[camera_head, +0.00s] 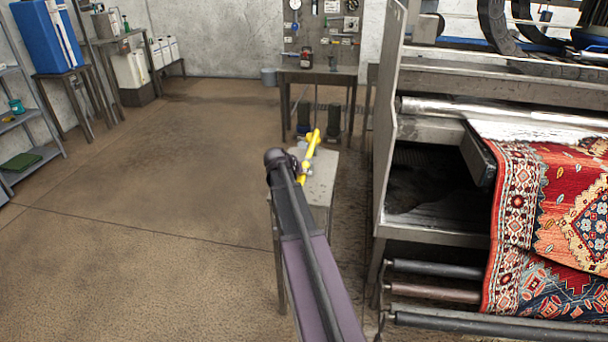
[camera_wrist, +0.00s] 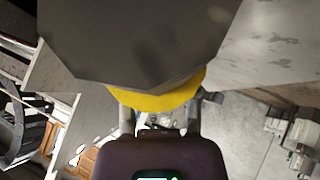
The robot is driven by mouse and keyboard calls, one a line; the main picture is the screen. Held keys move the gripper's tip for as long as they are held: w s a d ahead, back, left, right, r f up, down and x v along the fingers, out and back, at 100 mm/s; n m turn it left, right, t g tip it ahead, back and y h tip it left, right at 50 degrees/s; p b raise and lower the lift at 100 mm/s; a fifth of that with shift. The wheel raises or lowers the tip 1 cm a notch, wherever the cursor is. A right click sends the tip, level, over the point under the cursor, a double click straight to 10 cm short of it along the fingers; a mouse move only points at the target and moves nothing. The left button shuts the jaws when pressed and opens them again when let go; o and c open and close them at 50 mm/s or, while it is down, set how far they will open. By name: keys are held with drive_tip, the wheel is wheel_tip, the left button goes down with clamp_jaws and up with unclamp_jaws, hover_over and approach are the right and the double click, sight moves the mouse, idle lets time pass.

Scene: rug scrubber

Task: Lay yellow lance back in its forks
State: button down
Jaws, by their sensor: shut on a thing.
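The yellow lance (camera_head: 311,150) shows in the head view at the end of my arm, slanting from upper right to lower left above a small grey-topped stand (camera_head: 322,192). My gripper (camera_head: 304,168) is shut on the lance, small and partly hidden behind my wrist. In the wrist view a curved yellow part (camera_wrist: 158,100) lies across the front of my gripper. A large dark grey shape (camera_wrist: 135,40) covers the top of that view and hides what is beyond. I cannot make out the forks, or whether the lance touches anything but my gripper.
The rug machine (camera_head: 440,215) with a red patterned rug (camera_head: 540,215) stands close on the right. A workbench (camera_head: 320,76) with a tool board (camera_head: 322,30) is at the back. Shelves and a blue tank (camera_head: 45,38) line the left. The floor (camera_head: 150,190) at left is clear.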

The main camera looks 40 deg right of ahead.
drive_tip(key=shift+c, duration=1.3)
unclamp_jaws()
drive_tip(key=shift+w, duration=0.3)
drive_tip(key=shift+s, duration=0.1)
drive_tip(key=shift+s, duration=0.1)
